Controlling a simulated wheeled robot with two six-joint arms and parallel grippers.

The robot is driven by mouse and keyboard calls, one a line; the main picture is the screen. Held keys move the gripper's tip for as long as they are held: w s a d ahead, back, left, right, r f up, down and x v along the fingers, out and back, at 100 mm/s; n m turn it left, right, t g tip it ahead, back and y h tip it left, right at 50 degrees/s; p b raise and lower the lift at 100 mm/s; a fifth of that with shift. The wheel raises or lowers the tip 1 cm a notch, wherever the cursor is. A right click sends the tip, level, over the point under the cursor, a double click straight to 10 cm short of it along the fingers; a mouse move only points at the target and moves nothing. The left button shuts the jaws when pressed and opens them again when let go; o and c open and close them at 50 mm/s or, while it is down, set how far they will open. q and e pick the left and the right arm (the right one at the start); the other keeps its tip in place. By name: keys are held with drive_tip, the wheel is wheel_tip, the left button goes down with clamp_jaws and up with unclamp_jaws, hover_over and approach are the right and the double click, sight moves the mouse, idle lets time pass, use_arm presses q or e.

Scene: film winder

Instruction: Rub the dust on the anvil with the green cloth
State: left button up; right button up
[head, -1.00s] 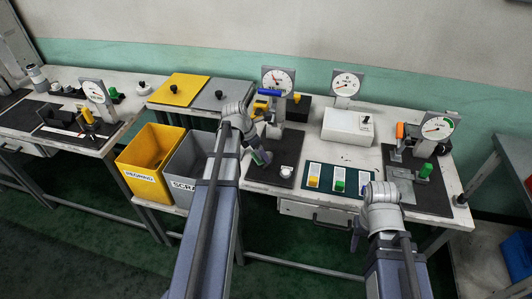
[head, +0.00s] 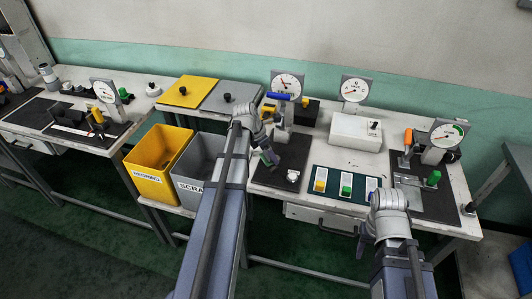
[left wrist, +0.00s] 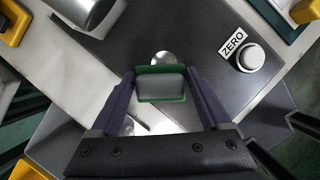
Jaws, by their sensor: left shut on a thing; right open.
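My left gripper (head: 268,158) is shut on a small grey pad with green edges, the green cloth (left wrist: 161,84). It holds the cloth low over the dark mat (head: 290,150), in front of the dial stand with the blue handle. In the left wrist view, a round silver metal piece (left wrist: 162,57), which looks like the anvil, shows just beyond the cloth and is partly covered by it. I cannot tell whether they touch. No dust can be made out. My right gripper (head: 366,237) hangs open and empty in front of the bench's front edge.
A white knob (head: 293,175) labelled ZERO (left wrist: 231,41) sits close beside the left gripper. A dial stand (head: 287,84) rises behind. Yellow and grey bins (head: 158,162) stand left.

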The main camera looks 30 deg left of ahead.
sight(287, 162)
use_arm(q)
drive_tip(key=shift+w+d, duration=0.25)
drive_tip(key=shift+d, duration=0.85)
drive_tip(key=shift+d, duration=0.1)
drive_tip(key=shift+w+d+f, duration=0.1)
drive_tip(key=shift+w+d, duration=0.05)
drive_tip(key=shift+d, duration=0.6)
drive_tip(key=shift+w+d, duration=0.1)
drive_tip(key=shift+d, duration=0.65)
drive_tip(key=shift+w+r+p, duration=0.15)
drive_tip(key=shift+r+p, duration=0.3)
drive_tip(key=shift+r, duration=0.05)
wheel_tip(287, 162, up, 5)
drive_tip(key=p, duration=0.5)
drive_tip(key=shift+a, duration=0.1)
